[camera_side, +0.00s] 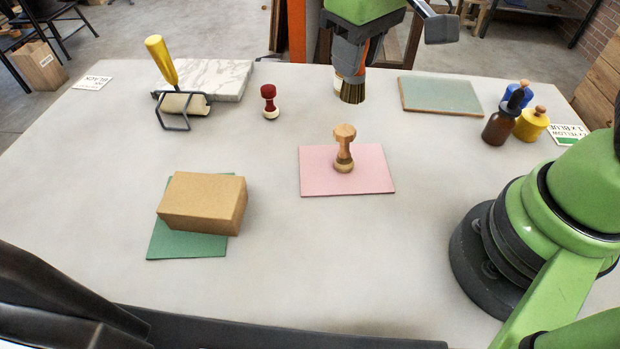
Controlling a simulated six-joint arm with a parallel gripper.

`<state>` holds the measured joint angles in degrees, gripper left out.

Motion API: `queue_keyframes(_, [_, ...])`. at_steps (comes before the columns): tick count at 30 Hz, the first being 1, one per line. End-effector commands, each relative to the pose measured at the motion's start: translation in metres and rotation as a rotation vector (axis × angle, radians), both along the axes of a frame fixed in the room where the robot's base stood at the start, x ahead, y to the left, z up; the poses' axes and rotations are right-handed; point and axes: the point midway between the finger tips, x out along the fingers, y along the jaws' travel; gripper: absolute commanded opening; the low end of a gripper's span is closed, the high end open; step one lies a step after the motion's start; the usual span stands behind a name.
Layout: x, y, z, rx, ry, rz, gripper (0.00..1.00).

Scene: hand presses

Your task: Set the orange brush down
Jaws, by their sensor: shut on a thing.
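My gripper (350,70) is at the top middle, pointing down over the back part of the table. It is shut on the orange brush (353,92), whose dark bristles hang below the fingers. Some orange shows beside the fingers, and most of the handle is hidden by the gripper. The bristles appear to be above the table top (250,125); the exact gap is hard to tell.
A wooden stamp (344,150) stands on a pink sheet (375,178). A red stamp (269,100), a yellow-handled roller (184,103) on a stand and a marble slab (225,75) are left. A grey-green plate (440,95) and bottles (503,123) are right. A cardboard box (200,203) lies front left.

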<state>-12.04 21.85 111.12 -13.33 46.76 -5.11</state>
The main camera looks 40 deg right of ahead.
Motion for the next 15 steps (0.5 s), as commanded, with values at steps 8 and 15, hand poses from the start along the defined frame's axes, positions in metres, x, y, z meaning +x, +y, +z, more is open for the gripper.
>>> queue_keyframes(8, [-0.055,0.117,0.0,0.0,-0.001,0.479,0.03])
queue_keyframes(15, [-0.105,0.167,0.0,0.0,0.0,0.743,0.03])
